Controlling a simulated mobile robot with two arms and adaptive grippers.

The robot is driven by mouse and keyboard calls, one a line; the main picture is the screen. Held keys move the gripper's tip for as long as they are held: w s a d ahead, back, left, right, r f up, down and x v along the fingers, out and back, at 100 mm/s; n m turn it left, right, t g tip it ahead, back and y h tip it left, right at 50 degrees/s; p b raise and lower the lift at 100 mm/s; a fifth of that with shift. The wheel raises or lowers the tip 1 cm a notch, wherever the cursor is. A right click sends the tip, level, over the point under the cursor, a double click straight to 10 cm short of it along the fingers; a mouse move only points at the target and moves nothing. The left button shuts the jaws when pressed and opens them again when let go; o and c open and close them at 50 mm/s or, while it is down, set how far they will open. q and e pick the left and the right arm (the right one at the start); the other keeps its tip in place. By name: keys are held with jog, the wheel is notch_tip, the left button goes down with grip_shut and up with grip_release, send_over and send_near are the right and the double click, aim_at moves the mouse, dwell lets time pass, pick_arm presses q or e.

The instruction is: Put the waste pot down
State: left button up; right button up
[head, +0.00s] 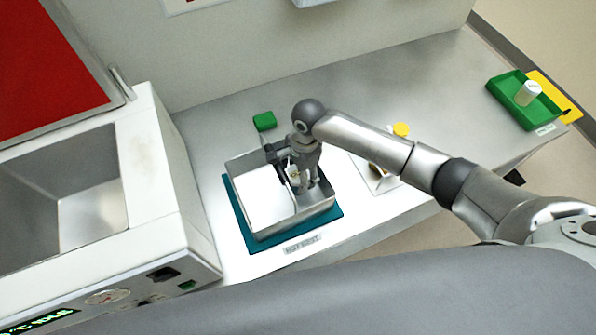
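My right gripper (289,176) points down into the right part of a divided metal tray (263,236). A small pale thing with a yellowish mark (293,172) shows between its dark finger parts. It may be the waste pot, but the wrist hides most of it. I cannot tell whether the fingers are shut on it or whether it touches the tray floor. The tray stands on a teal mat (238,216) with a label at its front edge. My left gripper is not in view.
A green block (264,121) lies behind the tray. A yellow round top (401,129) and a white square holder (384,187) are partly behind my arm. At far right, a green tray (545,112) holds a white pot (528,93). A white cabinet (160,190) stands left.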

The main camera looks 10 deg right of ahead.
jog(key=shift+s+d+f, duration=0.3)
jog(key=shift+s+f, duration=0.05)
jog(key=shift+f, duration=0.15)
jog(key=shift+r, duration=0.2)
notch_tip(320, 180, up, 13)
jog(key=w+d+b, duration=0.1)
jog(key=shift+r, duration=0.15)
jog(key=shift+w, duration=0.1)
